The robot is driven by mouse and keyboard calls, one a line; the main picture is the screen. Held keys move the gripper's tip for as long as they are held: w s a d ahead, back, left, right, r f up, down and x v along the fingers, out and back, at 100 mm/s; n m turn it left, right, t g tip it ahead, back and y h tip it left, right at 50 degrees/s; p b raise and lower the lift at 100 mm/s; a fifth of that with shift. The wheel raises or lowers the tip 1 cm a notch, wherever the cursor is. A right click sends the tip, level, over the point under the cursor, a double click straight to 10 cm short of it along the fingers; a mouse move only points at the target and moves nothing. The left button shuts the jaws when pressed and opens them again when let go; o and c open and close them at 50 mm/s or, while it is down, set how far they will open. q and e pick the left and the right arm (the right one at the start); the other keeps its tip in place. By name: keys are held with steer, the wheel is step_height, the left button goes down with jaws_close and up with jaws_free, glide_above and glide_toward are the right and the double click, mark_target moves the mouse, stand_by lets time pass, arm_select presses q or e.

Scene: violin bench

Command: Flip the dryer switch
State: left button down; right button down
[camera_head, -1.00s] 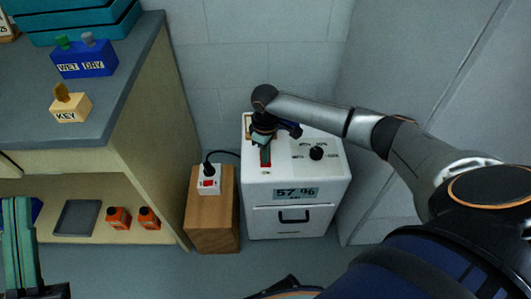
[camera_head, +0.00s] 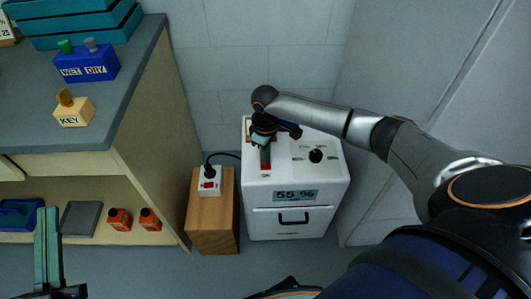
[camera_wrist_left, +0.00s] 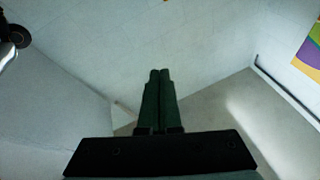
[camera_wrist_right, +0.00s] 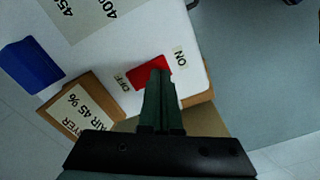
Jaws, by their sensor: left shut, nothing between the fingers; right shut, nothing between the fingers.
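The dryer is a white box (camera_head: 322,222) with a display (camera_head: 295,195) reading about 55 %. Its red switch shows in the right wrist view (camera_wrist_right: 146,72), between an OFF label (camera_wrist_right: 121,84) and an ON label (camera_wrist_right: 180,57). My right gripper (camera_head: 265,165) is shut and empty, pointing down over the switch. In the right wrist view its fingertips (camera_wrist_right: 160,73) overlap the red switch and hide part of it; whether they touch cannot be told. My left gripper (camera_head: 47,209) is shut and empty at the lower left, away from the dryer; its fingers also show in its wrist view (camera_wrist_left: 160,74).
A black knob (camera_head: 316,155) stands on the dryer's top. A wooden block (camera_head: 211,222) with a white socket and plug (camera_head: 208,182) stands left of it. A bench (camera_head: 120,80) holds a blue WET/DRY box (camera_head: 88,68) and a KEY box (camera_head: 73,110). Orange bottles (camera_head: 119,219) sit on the shelf.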

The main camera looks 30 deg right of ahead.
steer(key=shift+r+p, duration=0.25)
steer(key=shift+p, duration=0.05)
steer(key=shift+r+p, duration=0.25)
steer(key=shift+p, duration=0.05)
steer(key=shift+r+p, duration=0.25)
steer(key=shift+p, duration=0.05)
arm_select(q)
steer(key=shift+f+n+g+y, duration=1.7)
steer(key=shift+f+g, duration=1)
steer(key=shift+f, duration=4)
arm_select(e)
steer(key=shift+r+p, duration=0.2)
steer(key=shift+p, duration=0.1)
steer(key=shift+r+p, duration=0.25)
steer(key=shift+p, duration=0.05)
steer(key=shift+r+p, duration=0.2)
steer(key=shift+p, duration=0.1)
steer(key=shift+r+p, duration=0.4)
steer(key=shift+p, duration=0.1)
steer(key=shift+r+p, duration=0.8)
steer(key=shift+p, duration=0.1)
arm_select(q)
steer(key=s+f+n+g+y+p, duration=0.1)
steer(key=s+f+g, duration=0.5)
steer(key=f, duration=0.5)
steer(key=shift+s+f+g, duration=0.15)
steer(key=shift+s+g, duration=0.1)
steer(key=shift+g, duration=0.05)
arm_select(e)
steer(key=shift+r, duration=0.4)
